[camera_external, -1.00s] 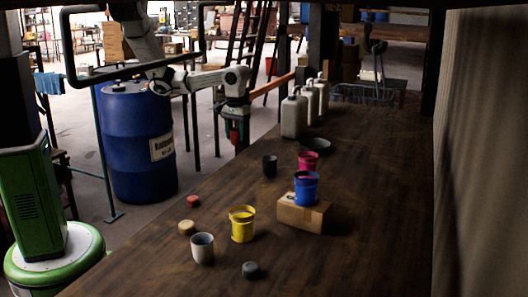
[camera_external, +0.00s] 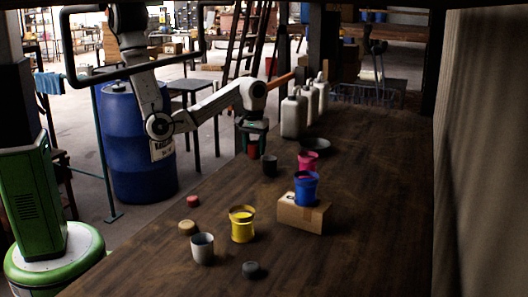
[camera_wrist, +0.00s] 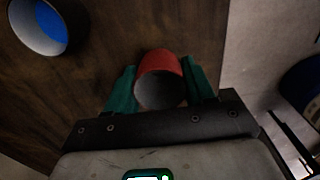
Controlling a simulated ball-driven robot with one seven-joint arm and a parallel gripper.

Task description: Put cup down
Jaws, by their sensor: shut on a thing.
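A red cup (camera_external: 253,151) with a grey inside is between the teal fingers of my gripper (camera_external: 253,137), by the table's left edge. In the wrist view the fingers of my gripper (camera_wrist: 160,82) close on both sides of the red cup (camera_wrist: 160,60), and its open mouth faces the camera. The cup is over or on the brown wooden table (camera_external: 370,215); I cannot tell whether its base touches the wood. A dark cup (camera_external: 270,168) stands just right of it.
Pale jugs (camera_external: 293,117) and a dark dish (camera_external: 316,145) stand behind. A pink cup (camera_external: 308,160), a blue cup (camera_external: 306,188) on a cardboard box (camera_external: 300,215), a yellow cup (camera_external: 242,225) and a grey cup (camera_external: 203,248) stand nearer. The table's right side is clear.

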